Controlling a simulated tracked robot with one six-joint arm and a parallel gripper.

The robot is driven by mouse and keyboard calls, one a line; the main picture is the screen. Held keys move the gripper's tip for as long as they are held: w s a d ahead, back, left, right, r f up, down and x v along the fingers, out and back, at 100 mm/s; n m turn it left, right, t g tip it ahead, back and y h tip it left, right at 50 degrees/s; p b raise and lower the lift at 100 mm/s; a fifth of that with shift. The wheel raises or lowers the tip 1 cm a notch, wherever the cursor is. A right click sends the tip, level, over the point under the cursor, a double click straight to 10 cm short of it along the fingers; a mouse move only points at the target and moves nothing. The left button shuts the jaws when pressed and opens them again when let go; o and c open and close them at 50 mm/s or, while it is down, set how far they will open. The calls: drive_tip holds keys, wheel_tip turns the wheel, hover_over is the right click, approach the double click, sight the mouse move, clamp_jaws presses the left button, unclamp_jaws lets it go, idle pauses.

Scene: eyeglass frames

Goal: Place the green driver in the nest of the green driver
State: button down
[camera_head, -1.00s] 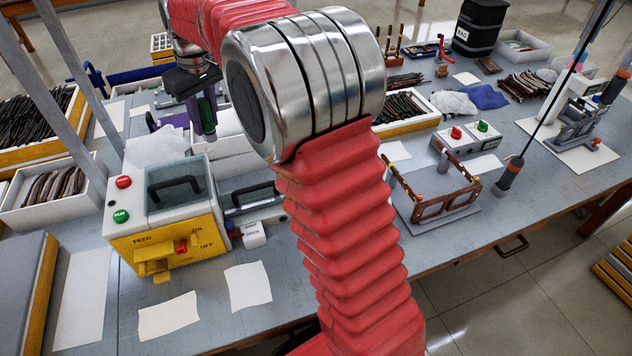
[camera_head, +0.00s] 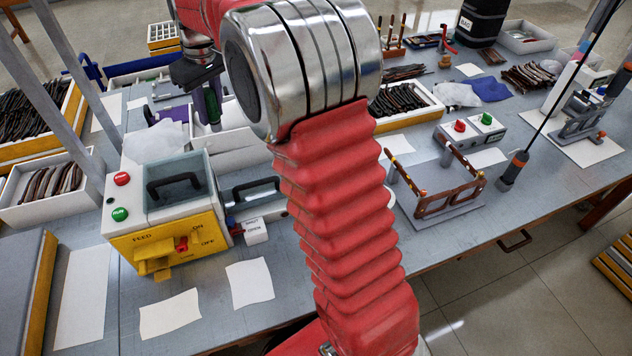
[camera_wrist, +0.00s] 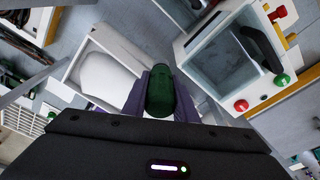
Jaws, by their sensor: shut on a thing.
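The green driver (camera_head: 212,104) is held upright between the jaws of my gripper (camera_head: 205,95), above the bench behind the yellow-fronted feed machine. In the wrist view the driver's dark green rounded end (camera_wrist: 160,92) sits between the two purple-grey fingers of my gripper (camera_wrist: 159,88). Its lower end is hidden in the wrist view. A wooden rack (camera_head: 392,42) with several upright tools stands at the far back. I cannot tell which spot is the green driver's nest.
The feed machine (camera_head: 170,220) with its glass lid stands in front of the gripper. A white open tray (camera_wrist: 98,42) lies close by. My arm hides the bench middle.

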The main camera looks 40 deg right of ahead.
drive_tip(key=s+d+f+n, duration=0.1)
drive_tip(key=s+d+f, duration=0.2)
drive_tip(key=d, duration=0.4)
drive_tip(key=s+d+f, duration=0.4)
drive_tip(key=d+f, duration=0.2)
drive_tip(key=d, duration=0.2)
drive_tip(key=s+d+f+n, duration=0.1)
drive_tip(key=s+d+f, duration=0.3)
drive_tip(key=d, duration=0.3)
drive_tip(key=shift+d+f+n, duration=0.3)
drive_tip(key=shift+d+f, duration=0.05)
drive_tip(key=shift+f, duration=0.15)
drive_tip(key=shift+s, duration=0.1)
drive_tip(key=shift+f, duration=3.1)
drive_tip(key=shift+f, duration=1.9)
drive_tip(key=c, duration=1.4)
unclamp_jaws()
drive_tip(key=shift+c, duration=0.2)
